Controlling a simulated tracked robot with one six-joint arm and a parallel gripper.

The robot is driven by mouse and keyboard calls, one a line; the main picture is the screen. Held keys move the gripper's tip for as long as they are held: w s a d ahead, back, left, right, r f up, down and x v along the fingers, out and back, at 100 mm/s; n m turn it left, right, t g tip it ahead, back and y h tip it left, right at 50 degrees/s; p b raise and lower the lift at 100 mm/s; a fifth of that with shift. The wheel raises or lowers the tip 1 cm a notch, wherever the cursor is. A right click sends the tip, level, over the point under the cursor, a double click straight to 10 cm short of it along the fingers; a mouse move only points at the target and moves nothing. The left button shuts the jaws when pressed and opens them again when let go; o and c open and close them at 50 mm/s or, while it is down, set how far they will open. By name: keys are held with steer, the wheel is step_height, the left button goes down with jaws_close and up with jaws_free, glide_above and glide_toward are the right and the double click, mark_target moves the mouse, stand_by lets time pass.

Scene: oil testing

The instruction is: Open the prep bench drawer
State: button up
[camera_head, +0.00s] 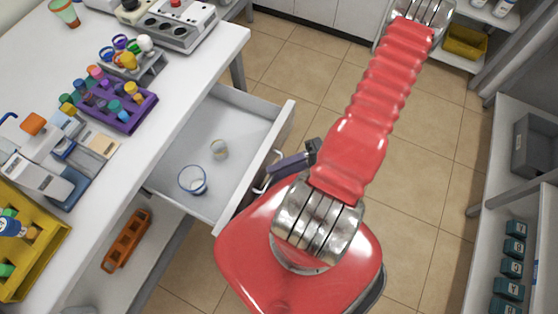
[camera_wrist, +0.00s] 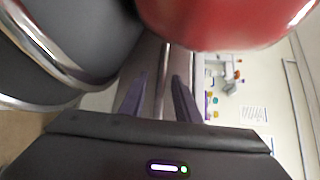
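The prep bench (camera_head: 205,62) is on the left in the head view. Its white drawer (camera_head: 240,118) stands pulled out from under the bench top, with its inside visible. The drawer's metal handle (camera_head: 263,182) is on the front panel, partly hidden by my gripper (camera_head: 276,172). My dark fingers reach to the handle from the right. In the wrist view my gripper (camera_wrist: 160,90) has its two fingers apart, with a thin bar, apparently the handle (camera_wrist: 162,82), between them and gaps on both sides. Exact contact is hidden.
A purple rack (camera_head: 128,121) and a yellow tray (camera_head: 30,262) are on the bench. An orange rack (camera_head: 126,240) lies on the lower shelf. Tiled floor (camera_head: 425,170) is clear right of my arm.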

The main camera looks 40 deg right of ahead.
steer(key=shift+d, duration=0.1)
steer(key=v, duration=1.3)
steer(key=shift+d, duration=0.3)
stand_by(0.4)
